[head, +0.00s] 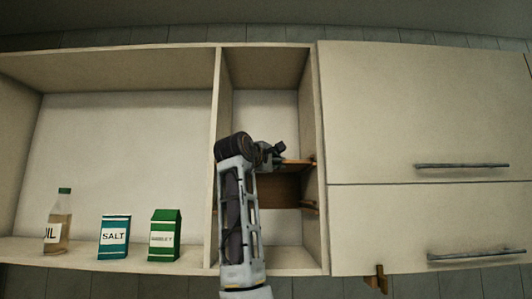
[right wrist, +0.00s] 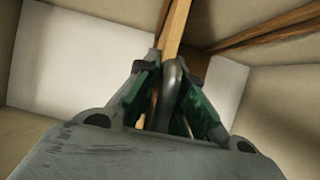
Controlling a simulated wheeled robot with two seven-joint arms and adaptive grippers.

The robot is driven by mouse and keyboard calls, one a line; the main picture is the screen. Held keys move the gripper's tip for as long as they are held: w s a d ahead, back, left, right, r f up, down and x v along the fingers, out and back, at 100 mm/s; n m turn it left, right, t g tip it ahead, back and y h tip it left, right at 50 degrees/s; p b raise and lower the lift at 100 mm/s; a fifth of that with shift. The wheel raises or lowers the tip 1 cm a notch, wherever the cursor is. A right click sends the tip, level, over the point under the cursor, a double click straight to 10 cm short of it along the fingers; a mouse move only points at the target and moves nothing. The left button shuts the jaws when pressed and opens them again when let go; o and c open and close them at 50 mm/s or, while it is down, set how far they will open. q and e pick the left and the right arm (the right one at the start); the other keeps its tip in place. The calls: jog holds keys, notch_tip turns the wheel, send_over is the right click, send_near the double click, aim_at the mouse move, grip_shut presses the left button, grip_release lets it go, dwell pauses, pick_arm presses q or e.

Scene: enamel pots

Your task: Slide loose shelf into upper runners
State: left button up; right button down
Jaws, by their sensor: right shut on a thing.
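The loose shelf (head: 278,190) is a brown wooden board inside the narrow open compartment, partly hidden behind my right arm. My right gripper (head: 275,153) reaches into this compartment and is shut on the shelf. Wooden runners show on the compartment's right wall, an upper one (head: 312,159) and a lower one (head: 310,208). I cannot tell whether the shelf sits in a runner. The left-wall runners are hidden by my arm. My left gripper is not in view.
The divider (head: 216,100) bounds the compartment on the left. The wide open bay holds an oil bottle (head: 59,222), a salt box (head: 114,237) and a green box (head: 164,236). Closed doors with bar handles (head: 462,166) stand at right. A small wooden piece (head: 376,279) shows beneath them.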

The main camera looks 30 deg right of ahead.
jog(key=c, duration=1.4)
grip_release()
jog(key=shift+c, duration=0.2)
jog(key=shift+a, duration=0.1)
jog(key=v, duration=1.2)
